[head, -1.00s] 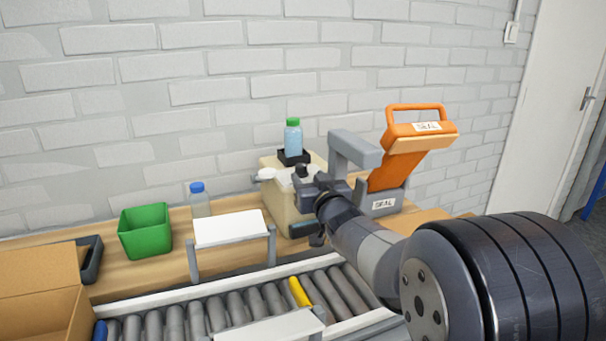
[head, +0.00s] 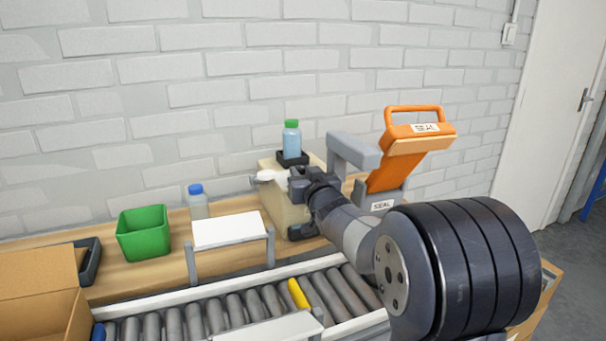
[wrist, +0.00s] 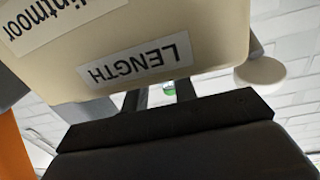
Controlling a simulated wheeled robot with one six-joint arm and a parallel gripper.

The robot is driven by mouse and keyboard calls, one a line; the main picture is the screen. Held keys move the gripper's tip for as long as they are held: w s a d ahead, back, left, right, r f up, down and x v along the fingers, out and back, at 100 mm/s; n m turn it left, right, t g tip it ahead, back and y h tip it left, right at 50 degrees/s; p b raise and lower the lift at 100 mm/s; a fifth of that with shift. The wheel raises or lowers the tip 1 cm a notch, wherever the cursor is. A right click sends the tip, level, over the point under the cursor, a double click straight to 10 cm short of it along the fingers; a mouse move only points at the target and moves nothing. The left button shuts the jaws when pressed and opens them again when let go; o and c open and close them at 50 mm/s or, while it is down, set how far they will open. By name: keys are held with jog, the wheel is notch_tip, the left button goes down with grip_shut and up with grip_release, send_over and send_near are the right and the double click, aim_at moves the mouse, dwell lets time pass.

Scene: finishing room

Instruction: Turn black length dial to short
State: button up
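The beige machine (head: 278,206) stands on the wooden bench against the wall. In the wrist view its face (wrist: 225,30) fills the top, with an upside-down LENGTH label (wrist: 137,63). I cannot make out the black length dial now; my gripper covers that spot in the head view. My gripper (head: 298,181) is at the machine's upper part, beside a white part (head: 270,176). In the wrist view my two fingers (wrist: 160,97) stand apart, their tips hidden behind the machine's edge. I cannot tell whether they touch the dial.
The orange-handled sealer (head: 398,165) is close on the right. A green bin (head: 144,233), a blue-capped bottle (head: 198,204) and a white stand (head: 230,231) are left. A roller conveyor (head: 240,308) runs in front.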

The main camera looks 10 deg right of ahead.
jog(key=c, duration=0.4)
jog(key=p, duration=0.1)
jog(key=r+y+p, duration=0.1)
jog(key=p, duration=0.1)
jog(key=shift+d+n, duration=0.2)
jog(key=shift+n, duration=0.1)
jog(key=shift+w+n+y+p, duration=0.1)
jog(key=shift+n+y+p, duration=0.35)
jog(key=shift+p, duration=0.65)
jog(key=shift+d+g+y+p, duration=0.1)
jog(key=shift+g+y+p, duration=0.25)
jog(key=shift+p, duration=0.15)
jog(key=shift+n+y+p, duration=0.25)
jog(key=shift+y+p, duration=0.05)
jog(key=shift+p, duration=0.15)
jog(key=shift+d+f+n+g+y+p, duration=0.1)
jog(key=shift+f+n+g+y+p, duration=0.25)
jog(key=shift+y+p, duration=0.4)
jog(key=o, duration=1)
jog(key=shift+f, duration=0.1)
